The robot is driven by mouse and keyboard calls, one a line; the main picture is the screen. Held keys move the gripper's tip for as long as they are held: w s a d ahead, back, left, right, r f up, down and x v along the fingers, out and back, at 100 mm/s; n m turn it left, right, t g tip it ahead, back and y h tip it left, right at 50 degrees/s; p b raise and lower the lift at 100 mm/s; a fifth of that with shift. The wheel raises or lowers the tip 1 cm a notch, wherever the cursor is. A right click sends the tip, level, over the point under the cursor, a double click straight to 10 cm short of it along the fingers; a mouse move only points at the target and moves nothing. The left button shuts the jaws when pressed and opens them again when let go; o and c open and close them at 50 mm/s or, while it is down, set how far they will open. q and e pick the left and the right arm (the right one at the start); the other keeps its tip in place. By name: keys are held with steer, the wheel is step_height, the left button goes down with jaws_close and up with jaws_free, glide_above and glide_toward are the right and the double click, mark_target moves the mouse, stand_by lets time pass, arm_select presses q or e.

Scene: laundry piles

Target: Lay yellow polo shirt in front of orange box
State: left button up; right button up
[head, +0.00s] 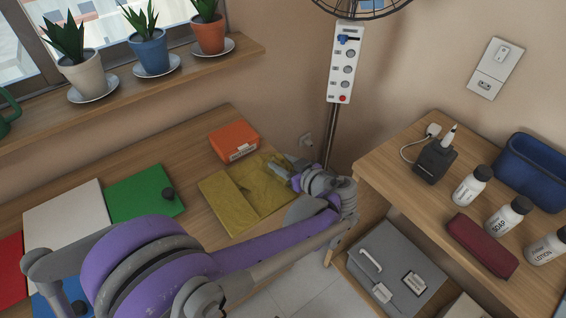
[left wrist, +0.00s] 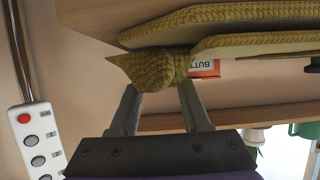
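The yellow polo shirt (head: 236,199) lies folded on the wooden table, directly in front of the orange box (head: 233,138). Its right part is bunched beside my left gripper (head: 284,174). In the left wrist view, which is upside down, a bunched lump of the yellow polo shirt (left wrist: 152,70) fills the gap between the fingertips of my left gripper (left wrist: 158,88). The gripper looks shut on that cloth. Part of the orange box (left wrist: 207,69) shows behind the shirt there, with lettering. My right gripper is in neither view.
A fan pole (head: 330,135) stands close to the right of my gripper. A shelf (head: 400,185) with bottles is farther right.

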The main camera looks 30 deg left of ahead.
arm_select(q)
steer(key=o, duration=0.4)
steer(key=shift+c, duration=0.2)
steer(key=p+v, duration=0.2)
steer(key=v, duration=1)
steer(key=shift+p, duration=0.3)
steer(key=shift+s+d+r, duration=0.1)
